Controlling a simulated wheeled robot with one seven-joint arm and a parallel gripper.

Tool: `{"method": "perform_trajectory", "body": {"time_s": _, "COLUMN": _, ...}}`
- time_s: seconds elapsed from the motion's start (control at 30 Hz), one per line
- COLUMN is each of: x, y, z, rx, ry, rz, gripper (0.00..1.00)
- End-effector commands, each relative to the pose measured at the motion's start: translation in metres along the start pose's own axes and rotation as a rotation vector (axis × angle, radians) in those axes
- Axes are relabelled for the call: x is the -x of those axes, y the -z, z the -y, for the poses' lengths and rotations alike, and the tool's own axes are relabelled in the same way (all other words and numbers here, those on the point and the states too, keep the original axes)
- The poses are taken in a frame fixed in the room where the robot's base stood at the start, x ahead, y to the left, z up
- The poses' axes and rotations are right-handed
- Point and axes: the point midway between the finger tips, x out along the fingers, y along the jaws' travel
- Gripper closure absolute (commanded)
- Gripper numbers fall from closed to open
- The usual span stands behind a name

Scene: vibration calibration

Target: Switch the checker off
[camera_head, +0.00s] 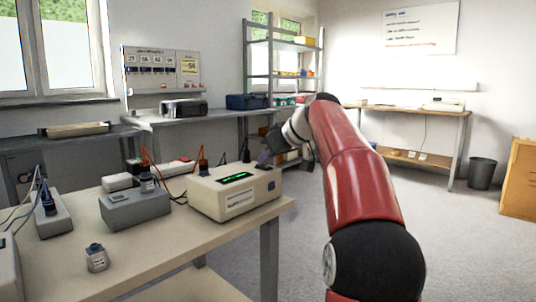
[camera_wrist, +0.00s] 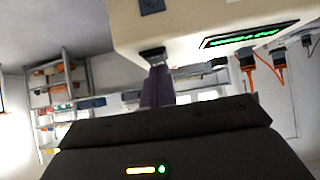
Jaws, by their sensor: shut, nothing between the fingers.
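The checker (camera_head: 235,194) is a beige box on the near table, with a lit green display (camera_head: 236,177) on its top. In the wrist view the checker (camera_wrist: 190,22) fills the top of the picture, and its green display is lit there too. A small black switch-like part (camera_wrist: 152,53) sits at the checker's edge. My gripper (camera_head: 262,160) is at the right end of the checker. Its shut, empty fingers (camera_wrist: 156,72) point at the black part and overlap it in the wrist view; I cannot tell whether they touch. The switch's position is not clear.
A grey box (camera_head: 135,210) with a sensor on it stands left of the checker. A small grey block (camera_head: 96,258) is near the table's front. Orange cables (camera_head: 172,170) run behind the checker. A shelf rack (camera_head: 285,60) stands at the back.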

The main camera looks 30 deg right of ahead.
Motion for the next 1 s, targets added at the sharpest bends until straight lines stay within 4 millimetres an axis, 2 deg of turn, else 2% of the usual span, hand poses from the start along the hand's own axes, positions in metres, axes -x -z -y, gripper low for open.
{"method": "perform_trajectory", "body": {"time_s": 0.63, "x": -0.003, "y": -0.001, "z": 0.000, "rx": -0.001, "ry": 0.001, "rz": 0.042, "gripper": 1.00}}
{"method": "perform_trajectory", "body": {"time_s": 1.0, "x": -0.009, "y": 0.013, "z": 0.000, "rx": -0.001, "ry": 0.002, "rz": 0.041, "gripper": 1.00}}
